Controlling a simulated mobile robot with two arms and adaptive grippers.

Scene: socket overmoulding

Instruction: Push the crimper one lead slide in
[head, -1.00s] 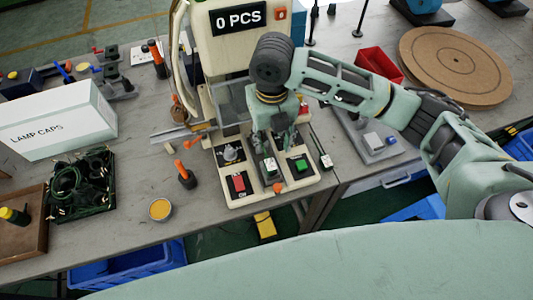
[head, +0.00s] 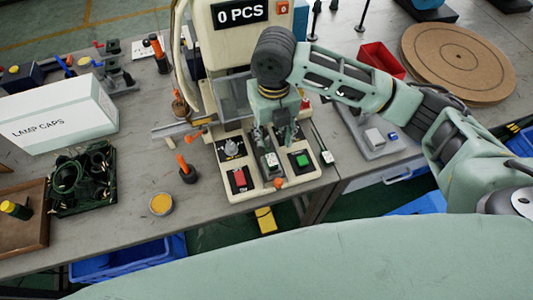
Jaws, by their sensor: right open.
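The crimper (head: 225,60) is a cream machine with a "0 PCS" display, standing on the grey table. Its base (head: 245,192) carries a red button (head: 240,179), a green button (head: 302,160) and a small knob. A small grey slide block (head: 271,161) sits between the buttons, with an orange knob (head: 278,183) at the front edge. My right gripper (head: 272,145) points down over the middle of the base, close behind the slide block. It is open; whether it touches the block is unclear. My left gripper is out of view.
A "LAMP CAPS" box (head: 60,121) and a black tray of green leads (head: 84,181) are on the left. An orange-handled tool (head: 186,169) and a yellow tin (head: 161,204) stand left of the base. A red bin (head: 381,60) and a round board (head: 456,64) are behind my right arm.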

